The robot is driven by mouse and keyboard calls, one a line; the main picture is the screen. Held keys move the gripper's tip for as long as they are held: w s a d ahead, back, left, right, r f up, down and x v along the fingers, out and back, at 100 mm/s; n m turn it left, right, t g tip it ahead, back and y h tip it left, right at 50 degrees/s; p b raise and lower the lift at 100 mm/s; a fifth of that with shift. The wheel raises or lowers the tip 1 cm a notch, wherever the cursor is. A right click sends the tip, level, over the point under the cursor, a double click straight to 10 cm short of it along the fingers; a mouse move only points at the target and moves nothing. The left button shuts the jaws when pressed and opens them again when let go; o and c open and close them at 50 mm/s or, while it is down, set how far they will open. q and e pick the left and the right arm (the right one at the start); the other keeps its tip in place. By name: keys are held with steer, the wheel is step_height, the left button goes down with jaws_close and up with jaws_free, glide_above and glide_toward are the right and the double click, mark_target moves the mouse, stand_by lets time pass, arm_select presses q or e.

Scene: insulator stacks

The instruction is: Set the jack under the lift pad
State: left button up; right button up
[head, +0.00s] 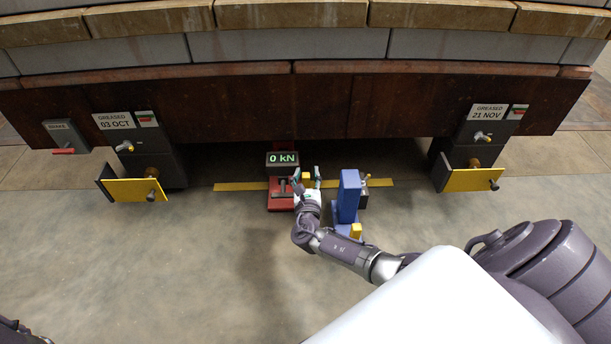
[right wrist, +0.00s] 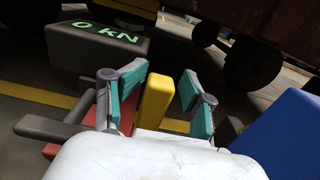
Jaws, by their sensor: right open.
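The red jack (head: 281,194) stands on the floor at the front edge of the dark brown beam, with a box reading "0 kN" (head: 282,159) above it. The right wrist view shows the same display (right wrist: 98,38) at upper left. My right gripper (head: 307,179) is at the jack's right side, open. In the right wrist view its teal-padded fingers (right wrist: 160,90) stand on either side of a yellow upright grip (right wrist: 155,101), with a gap visible at the right finger. The lift pad cannot be made out clearly under the beam.
A blue stand (head: 348,196) with a yellow block is close to the right of my right gripper. A yellow floor stripe (head: 238,187) runs along the beam's front. Grey supports with yellow plates (head: 132,190) (head: 470,180) stand left and right. Open floor lies in front.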

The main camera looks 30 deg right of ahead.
steer(key=v, duration=1.2)
steer(key=shift+s, duration=0.1)
